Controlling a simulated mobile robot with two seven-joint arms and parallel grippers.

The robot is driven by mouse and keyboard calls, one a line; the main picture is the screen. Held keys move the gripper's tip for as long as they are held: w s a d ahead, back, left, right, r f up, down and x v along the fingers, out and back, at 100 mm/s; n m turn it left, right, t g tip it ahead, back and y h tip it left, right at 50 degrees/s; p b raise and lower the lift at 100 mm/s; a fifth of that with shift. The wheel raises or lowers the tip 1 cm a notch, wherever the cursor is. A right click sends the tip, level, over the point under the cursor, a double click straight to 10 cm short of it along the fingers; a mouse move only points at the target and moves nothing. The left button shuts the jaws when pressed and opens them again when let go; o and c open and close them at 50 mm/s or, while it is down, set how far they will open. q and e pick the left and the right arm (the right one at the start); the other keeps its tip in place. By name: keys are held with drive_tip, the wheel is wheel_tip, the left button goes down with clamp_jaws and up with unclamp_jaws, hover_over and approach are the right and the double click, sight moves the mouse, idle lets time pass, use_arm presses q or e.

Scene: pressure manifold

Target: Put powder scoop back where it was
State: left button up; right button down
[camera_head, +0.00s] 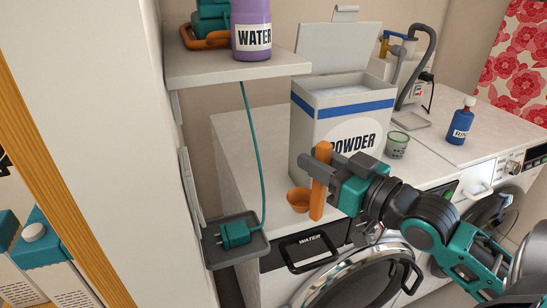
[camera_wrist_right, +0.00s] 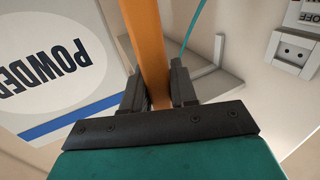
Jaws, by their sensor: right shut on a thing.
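My right gripper (camera_head: 328,176) is shut on the orange handle of the powder scoop (camera_head: 319,195), in front of the powder box. The handle is upright, and a round orange-brown bowl (camera_head: 299,200) shows beside its lower part. In the right wrist view the handle (camera_wrist_right: 150,45) runs up between the two black fingers (camera_wrist_right: 157,85). The white powder box (camera_head: 318,135) with a blue band stands on the counter, its lid (camera_head: 340,48) raised and pale powder (camera_head: 342,91) inside. Its label shows in the wrist view (camera_wrist_right: 50,70). My left gripper is out of view.
A shelf (camera_head: 235,68) with a purple water bottle (camera_head: 252,35) is at the upper left. A small grey tray (camera_head: 245,251) holds a teal plug with a cord. A green cup (camera_head: 397,145) and a blue bottle (camera_head: 461,122) stand right of the box. Washing machines are below.

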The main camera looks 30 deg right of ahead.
drive_tip(key=w+a+f, duration=0.1)
drive_tip(key=w+f, duration=0.2)
drive_tip(key=w, duration=0.8)
drive_tip(key=shift+a+f+b, duration=0.25)
drive_tip(key=shift+a+b, duration=0.15)
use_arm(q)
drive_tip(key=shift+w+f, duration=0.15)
use_arm(e)
drive_tip(key=c, duration=0.9)
unclamp_jaws()
drive_tip(key=shift+f, duration=0.1)
drive_tip(key=s, duration=0.3)
drive_tip(key=s+d, duration=0.1)
drive_tip(key=s, duration=0.6)
drive_tip(key=shift+d, duration=0.3)
drive_tip(key=shift+s+d, duration=0.15)
drive_tip(key=shift+s, duration=0.75)
